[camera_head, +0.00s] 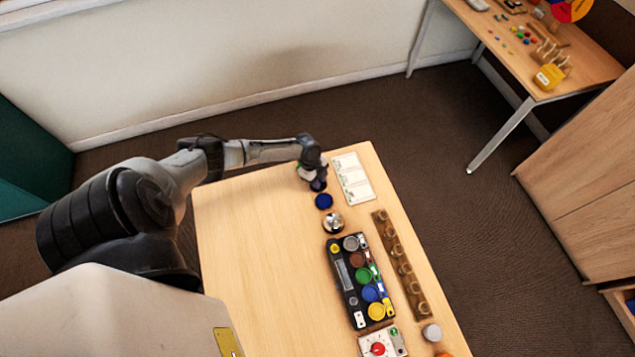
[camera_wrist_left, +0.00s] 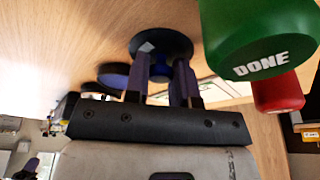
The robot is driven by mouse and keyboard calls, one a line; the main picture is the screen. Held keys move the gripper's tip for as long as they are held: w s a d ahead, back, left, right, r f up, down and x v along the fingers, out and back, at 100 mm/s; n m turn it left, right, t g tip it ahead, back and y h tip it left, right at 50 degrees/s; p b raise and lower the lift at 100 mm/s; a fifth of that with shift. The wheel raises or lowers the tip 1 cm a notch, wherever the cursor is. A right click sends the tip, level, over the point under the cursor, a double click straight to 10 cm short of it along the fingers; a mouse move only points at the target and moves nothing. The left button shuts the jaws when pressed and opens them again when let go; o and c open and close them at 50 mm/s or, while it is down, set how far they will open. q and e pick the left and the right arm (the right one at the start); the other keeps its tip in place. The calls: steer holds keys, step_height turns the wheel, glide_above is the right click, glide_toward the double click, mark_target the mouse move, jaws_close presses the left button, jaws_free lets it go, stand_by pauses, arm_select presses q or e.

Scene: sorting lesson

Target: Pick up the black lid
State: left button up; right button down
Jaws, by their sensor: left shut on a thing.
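The black lid (camera_wrist_left: 150,42) is a round dark disc with a blue knob (camera_wrist_left: 160,68), seen in the left wrist view. My left gripper (camera_wrist_left: 161,82) is shut on the knob, one finger on each side. I cannot tell whether the lid touches the table. In the head view my left gripper (camera_head: 317,182) is at the far end of the table, by the white cards, and its arm largely hides the lid.
A green block marked DONE (camera_wrist_left: 258,38) and a red block (camera_wrist_left: 277,92) are close beside the gripper. A blue disc (camera_head: 324,201), a silver bell (camera_head: 333,223), a black tray (camera_head: 338,262) and a wooden rack (camera_head: 393,245) line the table (camera_head: 260,250). Its left side is clear.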

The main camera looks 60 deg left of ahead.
arm_select(q)
steer(key=shift+s+d+f, duration=0.1)
steer(key=shift+s+f, duration=0.05)
steer(key=shift+s, duration=0.05)
